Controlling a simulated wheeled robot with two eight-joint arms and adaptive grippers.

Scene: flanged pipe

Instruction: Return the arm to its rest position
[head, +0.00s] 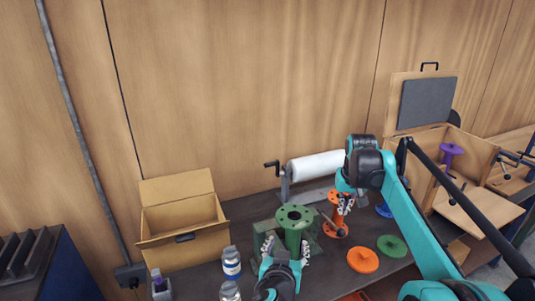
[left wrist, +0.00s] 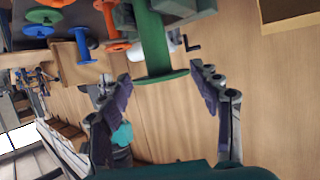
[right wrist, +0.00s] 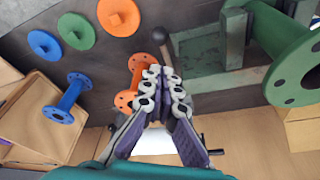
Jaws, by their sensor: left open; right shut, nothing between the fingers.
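The green flanged pipe (head: 294,218) stands upright in a green holder on the dark table in the head view. My left gripper (head: 287,249) is open, with its fingers on either side of this pipe. In the left wrist view the green pipe (left wrist: 152,45) lies between the spread fingers (left wrist: 160,76), with clearance visible on both sides. My right gripper (head: 344,204) is shut and empty beside the orange flanged pipe (head: 335,222). In the right wrist view the closed fingertips (right wrist: 161,76) overlap the view of the orange pipe (right wrist: 137,66); contact cannot be told.
A white roll (head: 316,166) stands behind the pipes. An open cardboard box (head: 184,248) and bottles (head: 231,262) are left. Orange (head: 363,260) and green (head: 392,246) discs lie right. A wooden box with a purple spool (head: 450,152) stands far right. A blue spool (right wrist: 66,98) is nearby.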

